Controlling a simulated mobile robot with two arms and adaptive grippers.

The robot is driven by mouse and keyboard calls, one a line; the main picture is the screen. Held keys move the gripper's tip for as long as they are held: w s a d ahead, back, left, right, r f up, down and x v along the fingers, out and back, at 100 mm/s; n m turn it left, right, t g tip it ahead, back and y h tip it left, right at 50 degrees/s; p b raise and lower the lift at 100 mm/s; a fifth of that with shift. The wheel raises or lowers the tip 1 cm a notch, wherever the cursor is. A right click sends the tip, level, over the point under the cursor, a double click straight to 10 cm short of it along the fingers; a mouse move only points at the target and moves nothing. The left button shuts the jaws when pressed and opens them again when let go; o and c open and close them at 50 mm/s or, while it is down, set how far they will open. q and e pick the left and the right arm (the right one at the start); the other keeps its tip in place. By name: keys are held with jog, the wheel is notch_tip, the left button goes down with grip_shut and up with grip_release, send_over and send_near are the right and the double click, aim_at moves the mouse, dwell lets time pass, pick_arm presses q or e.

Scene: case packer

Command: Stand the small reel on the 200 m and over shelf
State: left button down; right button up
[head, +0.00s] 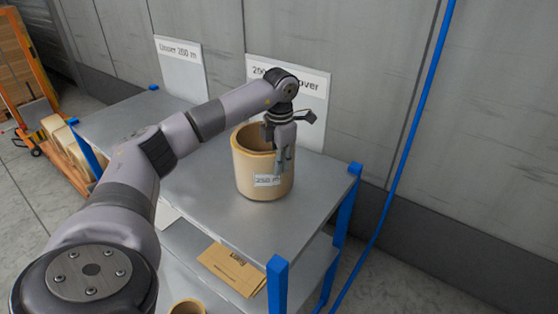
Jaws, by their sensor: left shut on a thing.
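A tan, hollow cylindrical reel (249,172) with a white label reading "250 m" stands upright on the grey top shelf (320,193), in front of the right-hand sign (312,112). That sign is partly covered by my arm; "200" and "over" can be read. My left gripper (282,163) is shut on the reel at the right side of its rim and wall. The reel's base looks to be on or very close to the shelf surface. My right gripper is not in view.
An "Under 200 m" sign (180,65) stands at the left of the shelf. A cardboard piece (232,270) and another round tan item (187,306) are on the lower level. Blue posts (277,287) edge the shelf. An orange cart (35,70) stands far left.

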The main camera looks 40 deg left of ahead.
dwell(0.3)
pick_arm(q)
jog(key=c, duration=1.6)
grip_release()
jog(key=shift+s, duration=0.1)
notch_tip(320, 180, up, 6)
jog(key=b, duration=0.2)
jog(key=shift+d+b, duration=0.1)
jog(key=shift+b, duration=0.25)
notch_tip(320, 180, up, 5)
jog(key=shift+d+f, duration=0.1)
jog(key=shift+f, duration=0.05)
jog(key=shift+r+p, duration=0.35)
jog(key=shift+r, duration=0.35)
jog(key=shift+f, duration=0.1)
